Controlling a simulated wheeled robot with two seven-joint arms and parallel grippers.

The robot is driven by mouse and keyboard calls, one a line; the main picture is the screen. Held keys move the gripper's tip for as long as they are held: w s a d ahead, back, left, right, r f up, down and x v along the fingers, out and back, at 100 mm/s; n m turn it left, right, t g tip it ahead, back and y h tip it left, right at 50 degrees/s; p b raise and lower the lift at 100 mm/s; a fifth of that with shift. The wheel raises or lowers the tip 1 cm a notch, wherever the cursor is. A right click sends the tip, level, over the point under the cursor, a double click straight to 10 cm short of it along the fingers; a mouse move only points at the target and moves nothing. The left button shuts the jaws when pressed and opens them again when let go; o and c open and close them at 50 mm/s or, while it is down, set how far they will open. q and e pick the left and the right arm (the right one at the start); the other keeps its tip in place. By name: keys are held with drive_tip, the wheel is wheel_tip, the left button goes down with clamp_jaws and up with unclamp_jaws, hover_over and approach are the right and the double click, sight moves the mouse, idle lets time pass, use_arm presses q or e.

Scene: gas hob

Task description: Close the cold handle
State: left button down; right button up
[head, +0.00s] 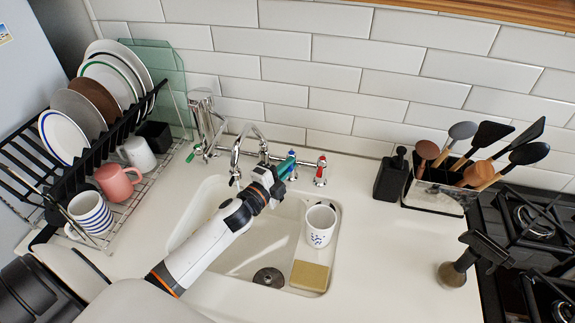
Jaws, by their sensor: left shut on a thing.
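The tap (240,152) stands behind the white sink (180,240). The cold handle (291,155), with a blue top, is on its right side, and a red-topped handle (320,172) stands further right. My left arm reaches over the sink from the lower left. My left gripper (283,170) is at the cold handle and shut on it. The gripper hides the handle's lower part, so its exact angle is hard to tell. My right gripper is not in view.
A white patterned cup (320,226) and a yellow sponge (310,276) sit at the sink's right side. A dish rack (130,190) stands left, a black bottle (391,177) and utensil holder (436,196) right, beside the hob (535,225).

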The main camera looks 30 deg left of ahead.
use_arm(q)
drive_tip(key=shift+r, duration=0.3)
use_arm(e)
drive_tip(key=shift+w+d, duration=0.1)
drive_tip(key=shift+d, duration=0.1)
use_arm(q)
drive_tip(key=c, duration=1.5)
unclamp_jaws()
drive_tip(key=shift+s+r, duration=0.1)
drive_tip(key=shift+s, duration=0.05)
drive_tip(key=shift+s+d, duration=0.1)
drive_tip(key=shift+s, duration=0.05)
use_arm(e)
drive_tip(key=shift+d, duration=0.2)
use_arm(q)
drive_tip(key=s+a+b, duration=0.1)
drive_tip(key=s, duration=1.1)
drive_tip(key=shift+a+b, duration=0.3)
drive_tip(key=shift+b, duration=0.1)
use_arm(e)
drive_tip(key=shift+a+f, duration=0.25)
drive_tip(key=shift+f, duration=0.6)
